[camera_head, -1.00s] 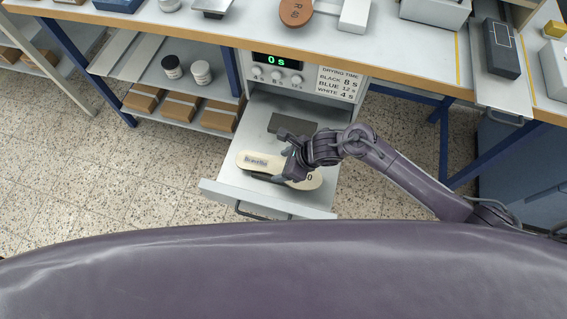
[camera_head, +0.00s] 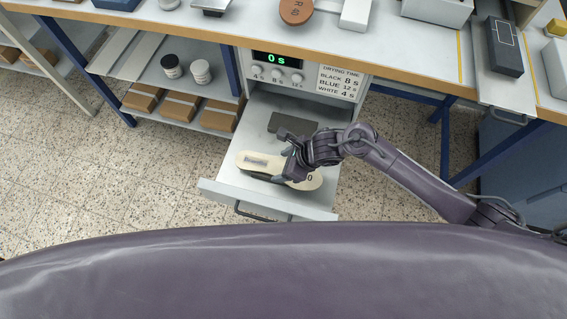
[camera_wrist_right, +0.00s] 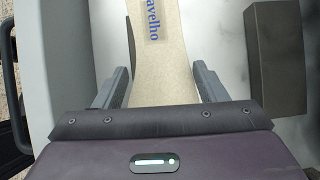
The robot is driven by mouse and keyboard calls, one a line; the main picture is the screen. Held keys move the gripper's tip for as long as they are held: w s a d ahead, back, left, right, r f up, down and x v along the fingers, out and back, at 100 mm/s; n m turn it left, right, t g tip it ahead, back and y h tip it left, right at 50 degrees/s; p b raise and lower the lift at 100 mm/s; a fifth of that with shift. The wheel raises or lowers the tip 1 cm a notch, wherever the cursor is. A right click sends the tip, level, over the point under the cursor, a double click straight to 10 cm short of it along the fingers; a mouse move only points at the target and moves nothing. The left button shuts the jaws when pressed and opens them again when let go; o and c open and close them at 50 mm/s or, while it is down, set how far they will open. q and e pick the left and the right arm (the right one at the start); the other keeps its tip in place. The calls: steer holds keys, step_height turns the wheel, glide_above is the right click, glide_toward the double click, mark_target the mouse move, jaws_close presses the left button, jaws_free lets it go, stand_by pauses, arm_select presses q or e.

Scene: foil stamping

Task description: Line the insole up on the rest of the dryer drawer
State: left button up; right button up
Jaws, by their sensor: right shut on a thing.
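The cream insole (camera_head: 256,161) with blue lettering lies lengthwise across the open dryer drawer (camera_head: 222,187). A dark edge shows along its near side; I cannot tell how squarely it sits on what is under it. My right gripper (camera_head: 289,171) is shut on the insole around its middle, and hides part of it. In the right wrist view the insole (camera_wrist_right: 160,75) runs between the two fingers (camera_wrist_right: 160,88), with a dark strip (camera_wrist_right: 131,45) along its left edge. My left gripper is not in view.
A dark grey block (camera_head: 294,123) lies in the drawer behind the insole. The drawer's front handle (camera_head: 262,214) faces me. The dryer display (camera_head: 277,58) reads 0 s. The bench above holds a brown round-ended piece (camera_head: 296,11) and boxes. Jars (camera_head: 201,72) stand on the left shelf.

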steer(key=shift+f+b, duration=0.15)
steer(key=shift+b, duration=0.3)
stand_by(1.1)
steer(key=o, duration=1.1)
steer(key=shift+d, duration=0.1)
steer(key=v, duration=0.7)
steer(key=shift+d+r, duration=0.1)
steer(key=shift+r, duration=0.25)
